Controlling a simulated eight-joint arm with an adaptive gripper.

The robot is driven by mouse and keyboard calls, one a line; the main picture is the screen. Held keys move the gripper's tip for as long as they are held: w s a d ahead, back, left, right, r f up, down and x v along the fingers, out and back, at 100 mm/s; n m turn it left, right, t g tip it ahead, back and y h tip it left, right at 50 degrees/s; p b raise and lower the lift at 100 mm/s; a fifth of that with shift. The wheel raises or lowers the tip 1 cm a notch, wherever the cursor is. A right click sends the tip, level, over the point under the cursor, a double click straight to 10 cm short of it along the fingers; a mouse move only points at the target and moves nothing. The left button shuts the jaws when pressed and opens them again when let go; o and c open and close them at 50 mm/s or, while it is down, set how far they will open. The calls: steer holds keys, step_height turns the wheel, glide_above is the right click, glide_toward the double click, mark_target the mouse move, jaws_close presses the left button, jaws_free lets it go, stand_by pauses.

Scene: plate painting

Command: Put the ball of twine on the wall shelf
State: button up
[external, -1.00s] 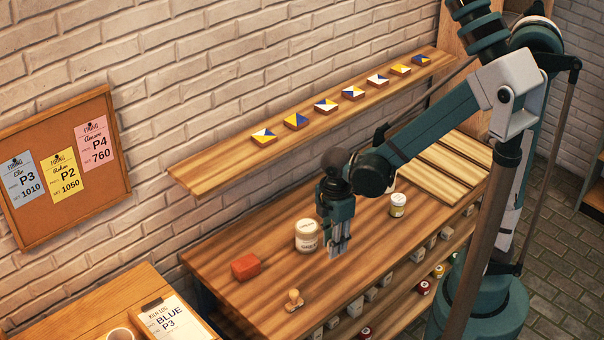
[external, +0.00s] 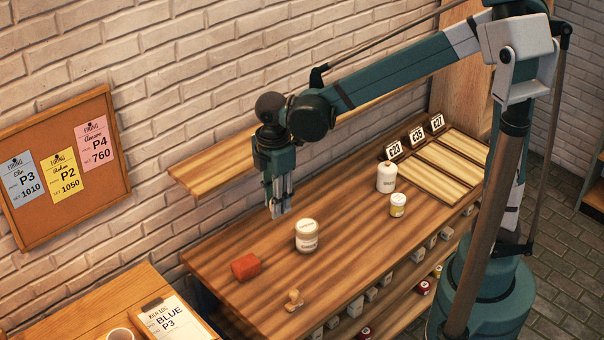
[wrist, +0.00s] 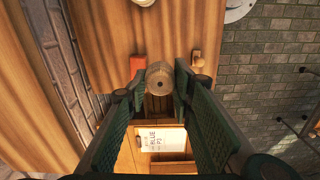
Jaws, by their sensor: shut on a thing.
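The ball of twine (wrist: 160,78) shows in the wrist view as a tan, round-wound piece with a dark hole in its end. It sits between the fingertips of my gripper (wrist: 160,84), which is shut on it. In the external view my gripper (external: 280,208) points down in the air in front of the wall shelf, and the twine cannot be made out there. The wall shelf (external: 212,167) is a long wooden plank on the brick wall.
The workbench (external: 265,250) below holds a labelled jar (external: 307,236), a red block (external: 245,267), a wooden stamp (external: 294,299), a white bottle (external: 387,177) and a small yellow-labelled jar (external: 398,205). A cork board (external: 118,160) hangs left of the shelf.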

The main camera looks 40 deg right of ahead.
steer(key=w+a+r+p, duration=0.4)
steer(key=a+r, duration=0.5)
steer(key=r, duration=0.4)
steer(key=shift+a+r+n, duration=0.3)
steer(key=shift+r+n, duration=0.1)
steer(key=p, duration=0.2)
glide_above(196, 169)
step_height(196, 169, down, 2)
steer(key=shift+s, duration=0.15)
steer(key=shift+f, duration=0.55)
steer(key=shift+f, duration=0.15)
step_height(196, 169, down, 2)
steer(key=shift+f, duration=0.25)
steer(key=shift+w+f, duration=0.2)
steer(key=shift+f, duration=0.35)
